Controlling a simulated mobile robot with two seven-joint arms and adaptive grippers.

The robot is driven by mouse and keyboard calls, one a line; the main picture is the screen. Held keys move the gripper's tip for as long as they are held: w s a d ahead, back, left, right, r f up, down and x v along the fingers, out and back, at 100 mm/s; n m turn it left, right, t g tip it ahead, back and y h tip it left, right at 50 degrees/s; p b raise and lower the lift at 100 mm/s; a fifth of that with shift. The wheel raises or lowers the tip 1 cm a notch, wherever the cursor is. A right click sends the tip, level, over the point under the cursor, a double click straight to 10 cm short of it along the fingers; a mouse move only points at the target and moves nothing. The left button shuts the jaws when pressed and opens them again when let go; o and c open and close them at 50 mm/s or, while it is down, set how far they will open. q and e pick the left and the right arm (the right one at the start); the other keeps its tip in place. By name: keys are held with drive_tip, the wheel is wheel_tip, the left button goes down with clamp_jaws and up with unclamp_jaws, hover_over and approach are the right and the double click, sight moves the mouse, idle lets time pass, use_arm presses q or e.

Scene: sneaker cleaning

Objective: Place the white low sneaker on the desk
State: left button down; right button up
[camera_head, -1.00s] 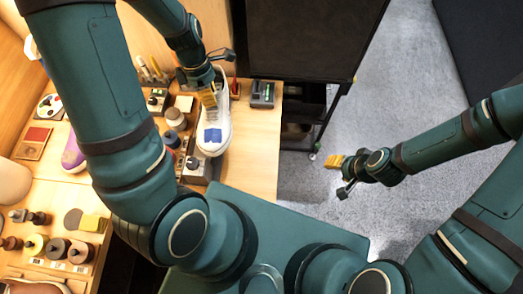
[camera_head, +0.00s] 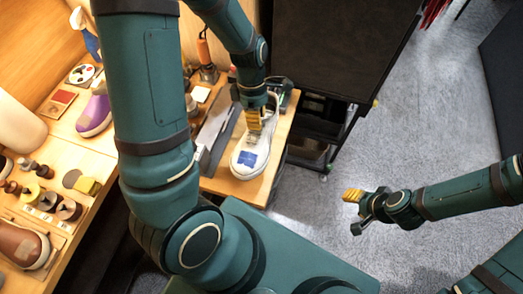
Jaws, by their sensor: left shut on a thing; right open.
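The white low sneaker (camera_head: 245,164) has a blue patch near its toe and points toward me. It is at the right front part of the wooden desk (camera_head: 238,191). My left gripper (camera_head: 257,124) is shut on the sneaker near its tongue and opening, from above. The gripper hides part of the shoe's heel end. Whether the sole touches the desk or hangs just above it I cannot tell. My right gripper (camera_head: 353,207) is open and empty over the grey floor, well away from the desk.
A purple sneaker (camera_head: 95,112) and a brown shoe (camera_head: 25,243) are on the left. Several brushes and jars (camera_head: 45,197) stand near the brown shoe. A dark grey strip (camera_head: 217,128) lies left of the white sneaker. A black cabinet (camera_head: 335,45) stands behind the desk's right edge.

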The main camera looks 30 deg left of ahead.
sight(257, 133)
use_arm(q)
wheel_tip(257, 133, down, 6)
drive_tip(key=shift+r+b, duration=0.25)
drive_tip(key=shift+b, duration=0.3)
drive_tip(key=shift+f+b, duration=0.35)
drive_tip(key=shift+f, duration=1.7)
drive_tip(key=c, duration=1)
unclamp_jaws()
drive_tip(key=p+v, duration=0.2)
drive_tip(key=v, duration=1)
drive_tip(key=shift+r, duration=0.1)
